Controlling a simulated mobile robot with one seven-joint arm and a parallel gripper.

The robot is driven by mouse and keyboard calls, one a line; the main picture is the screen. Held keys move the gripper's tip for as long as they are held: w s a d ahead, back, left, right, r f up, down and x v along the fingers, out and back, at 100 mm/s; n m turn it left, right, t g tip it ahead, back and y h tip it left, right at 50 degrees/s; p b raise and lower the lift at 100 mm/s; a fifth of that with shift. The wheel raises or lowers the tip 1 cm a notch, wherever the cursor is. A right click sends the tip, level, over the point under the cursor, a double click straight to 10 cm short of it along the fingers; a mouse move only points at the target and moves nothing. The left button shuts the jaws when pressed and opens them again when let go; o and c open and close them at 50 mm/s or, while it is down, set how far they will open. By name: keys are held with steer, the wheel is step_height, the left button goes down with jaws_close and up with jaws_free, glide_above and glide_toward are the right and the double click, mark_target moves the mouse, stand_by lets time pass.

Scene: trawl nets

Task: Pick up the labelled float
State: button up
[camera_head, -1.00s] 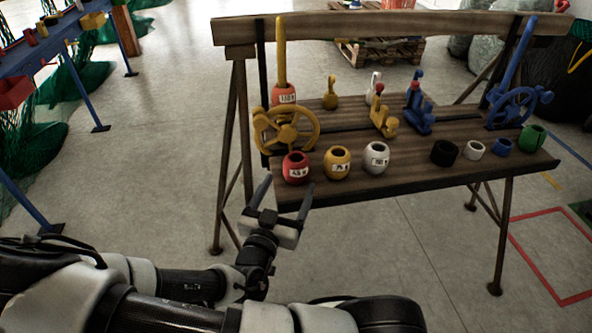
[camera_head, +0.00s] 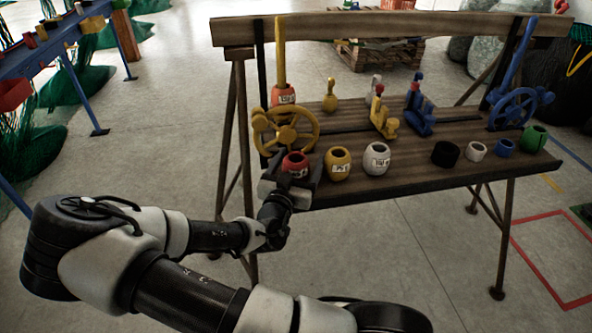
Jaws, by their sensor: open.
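Three labelled floats stand in the front row of the wooden bench: a red float (camera_head: 295,162), a yellow float (camera_head: 338,161) and a white float (camera_head: 377,158). Another red labelled float (camera_head: 283,95) stands behind, with a yellow upright bar at it. My gripper (camera_head: 293,168) is open at the bench's front left edge. Its fingers stand on either side of the front red float, which shows between them. The float's lower part is hidden by my gripper; I cannot tell whether the fingers touch it.
A yellow handwheel (camera_head: 286,128) stands close behind the red float. Black (camera_head: 445,153), white, blue and green rings sit along the bench to the right. A blue handwheel (camera_head: 514,108) stands at the far right.

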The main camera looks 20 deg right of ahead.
steer(key=c, duration=1.2)
